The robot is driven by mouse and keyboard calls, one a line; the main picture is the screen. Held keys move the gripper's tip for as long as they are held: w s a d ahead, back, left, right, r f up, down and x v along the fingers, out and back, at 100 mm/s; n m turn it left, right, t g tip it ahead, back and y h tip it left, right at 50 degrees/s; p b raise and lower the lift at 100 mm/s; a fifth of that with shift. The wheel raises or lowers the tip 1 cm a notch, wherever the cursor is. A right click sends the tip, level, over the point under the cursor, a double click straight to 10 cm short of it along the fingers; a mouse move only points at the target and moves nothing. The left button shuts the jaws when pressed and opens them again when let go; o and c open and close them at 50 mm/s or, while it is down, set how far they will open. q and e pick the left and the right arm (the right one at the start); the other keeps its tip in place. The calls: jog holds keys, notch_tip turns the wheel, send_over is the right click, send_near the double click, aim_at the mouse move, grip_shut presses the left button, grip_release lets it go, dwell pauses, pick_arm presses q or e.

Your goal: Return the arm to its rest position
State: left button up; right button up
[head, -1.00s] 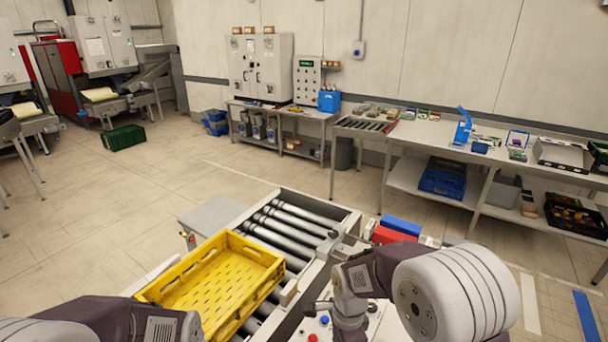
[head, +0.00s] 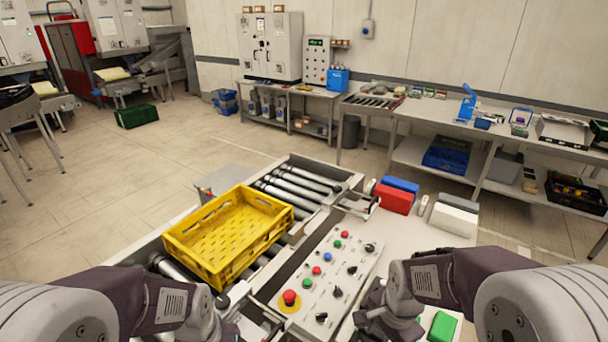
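My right arm is folded back at the lower right. Its gripper (head: 372,322) hangs low over the near end of the control panel's side, with its fingers too small and dark to read. My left gripper (head: 245,305) is at the bottom, left of the control panel (head: 322,275) and just below the yellow crate; its fingers are partly hidden by my own arm. I see nothing held in either gripper. The empty yellow crate (head: 186,250) sits on the roller conveyor (head: 304,182), apart from both grippers.
The panel carries a red emergency button (head: 289,297), coloured buttons and black knobs. Red (head: 394,199), blue and white boxes stand behind it. A green block (head: 442,326) lies beside my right gripper.

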jog(key=s+n, duration=0.1)
jog(key=n, duration=0.3)
jog(key=s+f+n, duration=0.1)
jog(key=n, duration=0.3)
jog(key=s+f+n, duration=0.1)
jog(key=n, duration=0.2)
jog(key=shift+s+d+n, duration=0.3)
jog(key=shift+n, duration=0.1)
jog(key=shift+w, duration=0.1)
dwell(1.0)
